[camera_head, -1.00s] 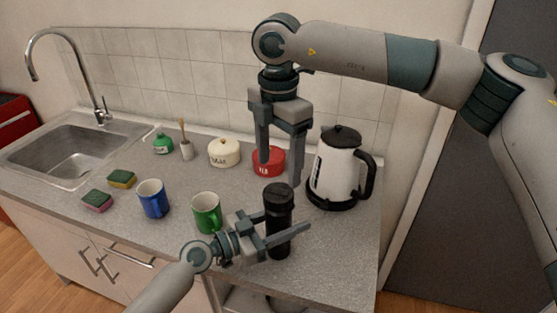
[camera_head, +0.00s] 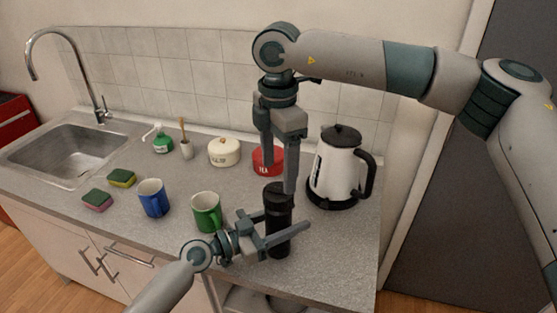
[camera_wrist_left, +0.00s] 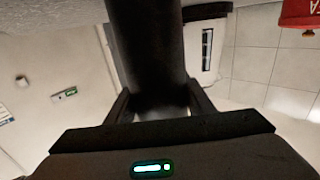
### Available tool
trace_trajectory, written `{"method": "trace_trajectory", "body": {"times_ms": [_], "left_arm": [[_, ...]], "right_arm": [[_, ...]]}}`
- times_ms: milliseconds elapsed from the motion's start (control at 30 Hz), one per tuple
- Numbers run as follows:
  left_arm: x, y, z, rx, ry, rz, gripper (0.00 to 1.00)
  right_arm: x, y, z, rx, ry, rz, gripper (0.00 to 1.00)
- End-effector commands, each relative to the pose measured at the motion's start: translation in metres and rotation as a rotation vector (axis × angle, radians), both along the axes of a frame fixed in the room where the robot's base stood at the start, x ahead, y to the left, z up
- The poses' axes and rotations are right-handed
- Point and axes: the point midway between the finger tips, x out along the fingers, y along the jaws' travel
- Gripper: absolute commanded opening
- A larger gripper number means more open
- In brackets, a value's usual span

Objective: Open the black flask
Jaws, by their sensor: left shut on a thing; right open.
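The black flask (camera_head: 279,212) stands upright near the front of the grey counter. My left gripper (camera_head: 278,237) is shut around its lower body, coming in from the left. In the left wrist view the flask (camera_wrist_left: 148,45) runs between the two fingers of my left gripper (camera_wrist_left: 160,105). My right gripper (camera_head: 279,178) points down from above, open, with its fingertips close to the flask's lid. One finger overlaps the lid in the picture, so I cannot tell whether they touch.
A white kettle (camera_head: 338,168) stands right behind the flask. A red tin (camera_head: 262,162) is behind it. A green mug (camera_head: 206,212) and a blue mug (camera_head: 153,199) stand to the left.

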Motion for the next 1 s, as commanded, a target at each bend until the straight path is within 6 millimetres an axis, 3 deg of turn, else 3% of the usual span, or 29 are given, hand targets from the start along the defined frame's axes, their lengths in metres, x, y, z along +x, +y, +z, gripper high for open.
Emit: {"method": "trace_trajectory", "body": {"times_ms": [500, 900, 1000], "left_arm": [[0.0, 0.0, 0.0, 0.0, 0.0, 0.0, 0.0], [0.0, 0.0, 0.0, 0.0, 0.0, 0.0, 0.0], [0.0, 0.0, 0.0, 0.0, 0.0, 0.0, 0.0]], "right_arm": [[0.0, -0.001, -0.06, -0.001, 0.002, -0.001, 0.68], [0.0, -0.001, -0.066, -0.001, 0.002, -0.001, 0.68], [0.0, -0.001, -0.066, -0.001, 0.002, -0.001, 0.46]]}}
